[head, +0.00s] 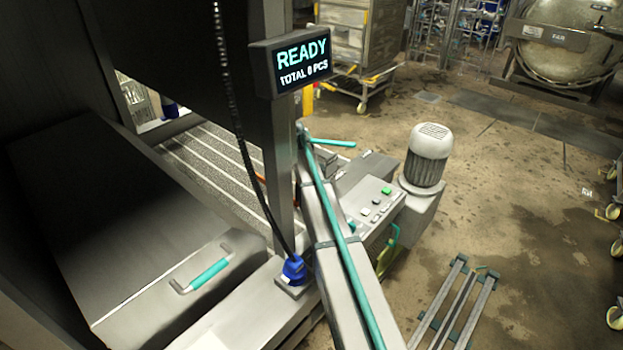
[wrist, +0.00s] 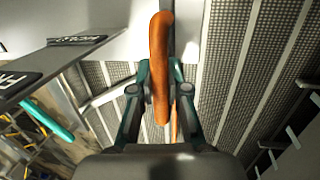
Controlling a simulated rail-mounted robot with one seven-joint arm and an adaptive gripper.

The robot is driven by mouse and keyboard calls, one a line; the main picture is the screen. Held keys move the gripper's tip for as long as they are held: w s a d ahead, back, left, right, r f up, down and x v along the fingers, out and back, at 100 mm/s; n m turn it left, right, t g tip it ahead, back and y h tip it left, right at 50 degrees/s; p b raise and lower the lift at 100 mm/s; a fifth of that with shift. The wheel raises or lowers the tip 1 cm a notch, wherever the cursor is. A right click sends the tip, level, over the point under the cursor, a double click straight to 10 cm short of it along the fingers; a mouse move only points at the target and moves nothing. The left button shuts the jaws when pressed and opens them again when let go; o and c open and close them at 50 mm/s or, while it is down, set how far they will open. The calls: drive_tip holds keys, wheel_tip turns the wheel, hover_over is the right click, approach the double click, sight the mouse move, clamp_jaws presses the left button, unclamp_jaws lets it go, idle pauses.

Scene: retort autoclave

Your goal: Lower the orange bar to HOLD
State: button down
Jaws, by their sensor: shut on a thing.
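The orange bar (wrist: 161,45) is a rounded handle in the middle of the wrist view, its long side running up and down the picture. My gripper (wrist: 160,80) has its two teal fingers on either side of the bar, shut on it. The bar's lower end shows between the fingers. In the head view only a small orange piece (head: 262,178) shows beside the grey post, and my gripper is not clearly visible there. Two dark label plates are at the left of the wrist view: one (wrist: 76,40) with unreadable lettering, the other (wrist: 14,86) starting with "FR".
A ribbed grey conveyor (head: 215,165) lies behind the post. A display (head: 292,62) reads READY, TOTAL 0 PCS. A grey cover with a teal handle (head: 208,274) is at left. A control panel (head: 374,208) and motor (head: 427,158) stand at right. Floor beyond is largely open.

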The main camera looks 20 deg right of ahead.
drive_tip(key=shift+w+a+f+g, duration=0.1)
drive_tip(key=shift+w+f+g, duration=0.2)
drive_tip(key=shift+g, duration=0.1)
drive_tip(key=shift+s, duration=0.1)
drive_tip(key=c, duration=1.1)
unclamp_jaws()
drive_tip(key=shift+f, duration=0.1)
drive_tip(key=shift+c, duration=0.2)
